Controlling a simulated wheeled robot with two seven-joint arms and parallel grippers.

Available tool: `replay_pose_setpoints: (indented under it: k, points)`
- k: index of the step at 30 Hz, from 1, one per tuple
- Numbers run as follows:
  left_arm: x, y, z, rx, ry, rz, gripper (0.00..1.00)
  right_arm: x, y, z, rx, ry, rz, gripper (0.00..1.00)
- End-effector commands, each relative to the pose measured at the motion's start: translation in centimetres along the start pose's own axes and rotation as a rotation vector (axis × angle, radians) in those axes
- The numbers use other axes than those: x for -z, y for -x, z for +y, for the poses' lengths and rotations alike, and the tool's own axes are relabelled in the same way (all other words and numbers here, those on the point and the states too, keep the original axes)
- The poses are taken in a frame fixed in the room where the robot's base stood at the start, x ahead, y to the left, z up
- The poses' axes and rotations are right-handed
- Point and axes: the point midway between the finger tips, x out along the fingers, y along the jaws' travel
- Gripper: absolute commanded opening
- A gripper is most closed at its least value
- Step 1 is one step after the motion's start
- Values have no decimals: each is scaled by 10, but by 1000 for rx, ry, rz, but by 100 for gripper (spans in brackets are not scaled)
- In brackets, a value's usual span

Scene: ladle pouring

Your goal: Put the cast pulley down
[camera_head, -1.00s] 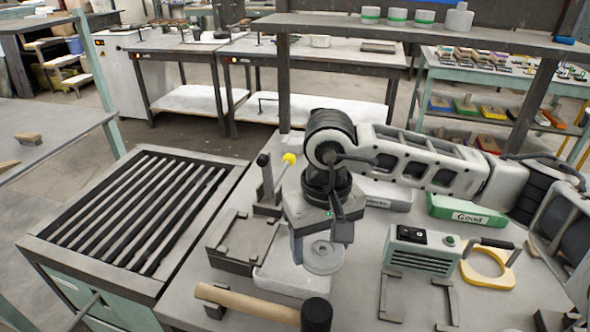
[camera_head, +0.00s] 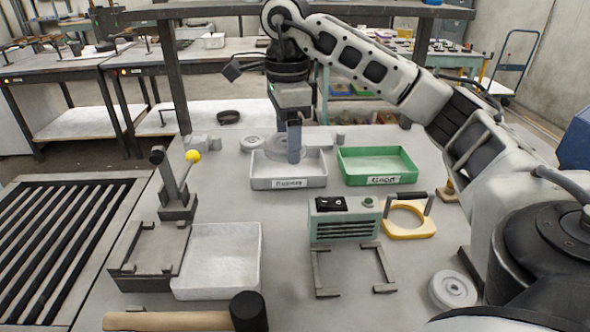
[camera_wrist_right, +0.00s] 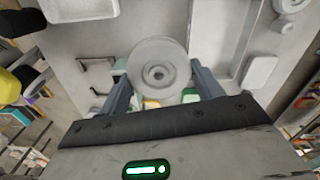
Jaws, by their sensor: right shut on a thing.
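My right gripper (camera_head: 293,150) is shut on a grey cast pulley (camera_head: 270,143) at the far side of the bench, over the back of the grey labelled tray (camera_head: 289,183). A finger hides part of the pulley. In the right wrist view the round pulley (camera_wrist_right: 158,68) sits between the two fingers (camera_wrist_right: 160,92). Whether it touches the tray I cannot tell. A green tray (camera_head: 378,163) marked "Good" stands just right of the grey one. My left gripper is out of view.
A white tray (camera_head: 221,262) and a dark fixture (camera_head: 150,253) stand at front left, by a yellow-knobbed lever stand (camera_head: 178,185). A pale green box (camera_head: 343,220), a yellow ring-shaped tool (camera_head: 411,219) and a hammer (camera_head: 185,318) are on the bench. Bare bench lies around centre.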

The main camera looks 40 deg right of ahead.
Motion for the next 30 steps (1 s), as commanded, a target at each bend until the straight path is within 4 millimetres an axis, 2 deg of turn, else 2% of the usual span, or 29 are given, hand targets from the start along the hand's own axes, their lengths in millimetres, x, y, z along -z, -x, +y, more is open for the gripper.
replay_pose_setpoints:
  k: [3,9,15,25,30]
  points:
    - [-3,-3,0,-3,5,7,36,14,-17,-24,-6,-5,0,37]
    - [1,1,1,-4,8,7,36,39,-34,-67,-4,-4,2,37]
    - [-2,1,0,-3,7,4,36,54,-73,-92,-4,2,2,37]
    - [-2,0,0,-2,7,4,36,63,-96,-109,-2,4,3,37]
    - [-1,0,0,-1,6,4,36,63,-121,-107,-3,6,3,37]
